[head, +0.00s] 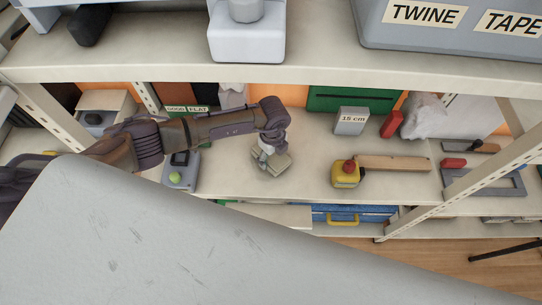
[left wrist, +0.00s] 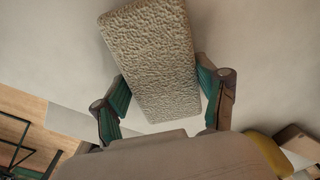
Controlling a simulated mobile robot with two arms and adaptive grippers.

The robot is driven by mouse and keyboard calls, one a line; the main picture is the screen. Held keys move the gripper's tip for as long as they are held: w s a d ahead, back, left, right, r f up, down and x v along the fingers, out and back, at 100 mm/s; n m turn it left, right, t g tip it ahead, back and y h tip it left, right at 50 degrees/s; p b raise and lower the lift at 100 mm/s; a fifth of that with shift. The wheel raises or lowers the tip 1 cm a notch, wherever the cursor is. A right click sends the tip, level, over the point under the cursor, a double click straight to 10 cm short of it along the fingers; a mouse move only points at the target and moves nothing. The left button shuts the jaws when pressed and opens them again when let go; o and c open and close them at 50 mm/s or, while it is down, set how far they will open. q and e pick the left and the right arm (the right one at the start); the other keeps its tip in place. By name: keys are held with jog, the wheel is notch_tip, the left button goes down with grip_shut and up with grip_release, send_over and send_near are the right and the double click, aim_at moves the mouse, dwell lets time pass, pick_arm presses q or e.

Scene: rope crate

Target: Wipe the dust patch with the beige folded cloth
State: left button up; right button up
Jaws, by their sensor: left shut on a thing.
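The beige folded cloth (head: 272,162) is in my left gripper (head: 268,150), over the middle of the shelf board. In the left wrist view the cloth (left wrist: 152,55) shows as a rough-textured block between the two fingers of the left gripper (left wrist: 163,95), which is shut on it. I cannot tell whether the cloth touches the board. I cannot make out the dust patch in either view; the arm, gripper or cloth may cover it. My right gripper is not in view.
On the shelf (head: 310,185), a yellow thing with a red top (head: 345,173) and a wooden board (head: 395,163) lie to the right. A grey surface (head: 150,240) fills the foreground.

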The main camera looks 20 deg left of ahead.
pick_arm(q)
jog(key=shift+d+f, duration=0.1)
jog(key=shift+w+d+b, duration=0.3)
jog(key=shift+w+b, duration=0.15)
jog(key=shift+w, duration=0.1)
jog(key=shift+w+d+b, duration=0.25)
jog(key=shift+w+b, duration=0.2)
jog(key=shift+w, duration=0.05)
jog(key=shift+w+d+b, duration=0.4)
jog(key=shift+w+b, duration=0.1)
jog(key=shift+w, duration=0.3)
jog(key=shift+r, duration=0.3)
jog(key=shift+r+p, duration=0.7)
jog(key=shift+p, duration=0.1)
notch_tip(320, 180, up, 5)
jog(key=p, duration=0.4)
